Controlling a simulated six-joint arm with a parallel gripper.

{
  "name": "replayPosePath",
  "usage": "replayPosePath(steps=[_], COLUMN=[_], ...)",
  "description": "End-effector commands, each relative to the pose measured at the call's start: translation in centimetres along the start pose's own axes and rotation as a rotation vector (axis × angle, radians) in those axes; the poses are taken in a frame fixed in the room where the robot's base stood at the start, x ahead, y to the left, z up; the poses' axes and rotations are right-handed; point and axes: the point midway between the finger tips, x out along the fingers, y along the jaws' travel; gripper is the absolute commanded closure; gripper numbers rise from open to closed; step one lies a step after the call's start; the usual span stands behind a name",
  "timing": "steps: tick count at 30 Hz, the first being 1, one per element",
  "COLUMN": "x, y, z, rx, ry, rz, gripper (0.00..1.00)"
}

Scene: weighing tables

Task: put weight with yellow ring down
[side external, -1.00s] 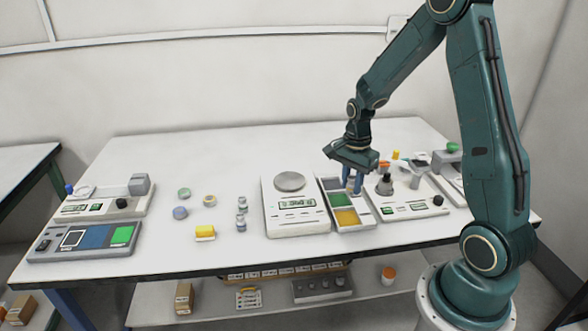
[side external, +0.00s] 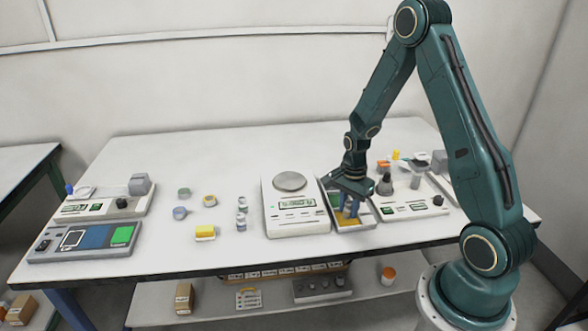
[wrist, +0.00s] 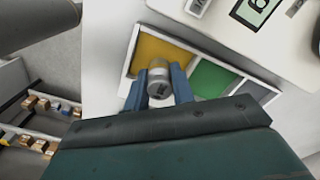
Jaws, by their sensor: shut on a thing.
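My gripper (side external: 347,210) points down over the front end of the three-part tray (side external: 354,230). In the wrist view its blue fingers (wrist: 159,88) are shut on a small grey metal weight (wrist: 158,70). The weight is over the tray's yellow compartment (wrist: 160,46), near the tray's outer wall. I cannot make out a yellow ring on it from here, and I cannot tell whether it touches the compartment floor. The green compartment (wrist: 211,78) and the grey compartment (wrist: 256,92) lie beside the yellow one.
A balance with a round pan (side external: 289,181) stands close to the left of the tray. Another device with a dark knob (side external: 438,200) stands to the right.

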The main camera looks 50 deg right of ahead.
Motion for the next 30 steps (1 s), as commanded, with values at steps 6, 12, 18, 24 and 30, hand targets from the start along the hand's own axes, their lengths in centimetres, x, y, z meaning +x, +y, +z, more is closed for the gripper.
replayPosePath(steps=[6, 12, 18, 24, 30], x=[0.98, 0.95, 1.29, 1.25, 1.22], y=[0.0, -0.02, -0.01, -0.02, -0.02], z=[0.0, -0.01, 0.0, -0.01, 0.0], rx=[0.0, 0.0, 0.0, 0.0, 0.0], ry=[0.0, 0.0, 0.0, 0.0, 0.0], rz=[-0.001, -0.001, -0.001, -0.001, -0.001], gripper=[1.0, 1.0, 0.74, 0.54, 0.54])
